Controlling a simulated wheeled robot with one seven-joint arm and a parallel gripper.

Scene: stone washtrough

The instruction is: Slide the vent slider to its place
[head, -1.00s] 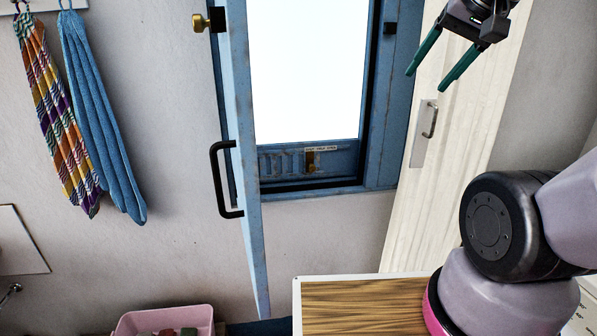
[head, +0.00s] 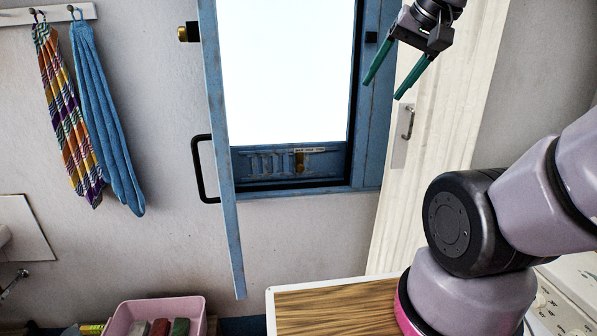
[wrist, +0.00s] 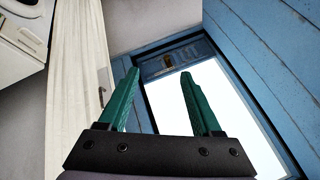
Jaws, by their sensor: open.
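The vent slider (head: 299,163) is a small brass-brown tab on the slotted blue vent panel (head: 262,166) below the bright window pane. A pale label strip sits just above it. In the wrist view the slider (wrist: 168,61) shows small beyond my fingers, on the vent panel (wrist: 185,54). My gripper (head: 384,90) is in the upper right of the head view, above and to the right of the slider and apart from it. Its two green fingers are open and empty. In the wrist view the gripper (wrist: 158,88) has the window between and beyond its fingers.
A blue window leaf (head: 226,200) with a black handle (head: 200,168) stands swung out left of the vent. A pale door with a metal handle (head: 407,122) is at right. A wooden worktop (head: 335,305) and a pink bin (head: 150,312) are below. Towels hang at left.

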